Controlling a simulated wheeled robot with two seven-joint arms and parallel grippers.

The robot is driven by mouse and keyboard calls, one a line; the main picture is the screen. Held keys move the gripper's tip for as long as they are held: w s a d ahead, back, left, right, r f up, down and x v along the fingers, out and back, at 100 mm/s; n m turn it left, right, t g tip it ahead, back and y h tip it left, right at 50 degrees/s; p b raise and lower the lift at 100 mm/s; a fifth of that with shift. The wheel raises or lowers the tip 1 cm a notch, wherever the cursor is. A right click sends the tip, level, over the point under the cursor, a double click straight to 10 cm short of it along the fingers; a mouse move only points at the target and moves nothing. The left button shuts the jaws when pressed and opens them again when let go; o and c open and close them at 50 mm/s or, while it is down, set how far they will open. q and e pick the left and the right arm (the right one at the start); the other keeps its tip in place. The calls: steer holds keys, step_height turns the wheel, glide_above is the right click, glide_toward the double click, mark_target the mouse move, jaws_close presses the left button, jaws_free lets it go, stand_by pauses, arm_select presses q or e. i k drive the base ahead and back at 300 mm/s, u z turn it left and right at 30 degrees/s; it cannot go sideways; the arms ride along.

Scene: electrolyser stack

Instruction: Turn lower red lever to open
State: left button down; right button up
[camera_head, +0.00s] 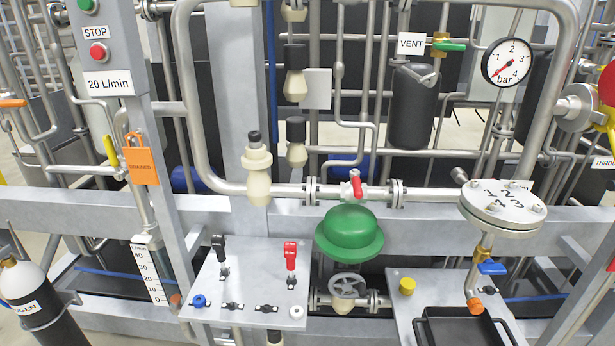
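A small red lever (357,184) sits on top of a valve in the horizontal pipe, just above the green hard hat. It stands nearly upright, tilted slightly; whether its valve is open or shut I cannot tell. Lower down, a red handle-shaped piece (290,256) stands upright on the light grey panel (240,262), to the right of a similar black one (219,249). Which red piece the task means is not marked. Neither of my grippers is in view.
A green hard hat (349,234) sits right below the pipe lever. A grey handwheel (347,285) is under it. A round numbered flange (503,205) and a black tray (460,332) are at the right. A gas cylinder (30,285) stands at the lower left.

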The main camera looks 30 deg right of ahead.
mark_target(355, 174)
steer(key=z, duration=0.35)
steer(key=i, duration=0.85)
steer(key=z, duration=0.75)
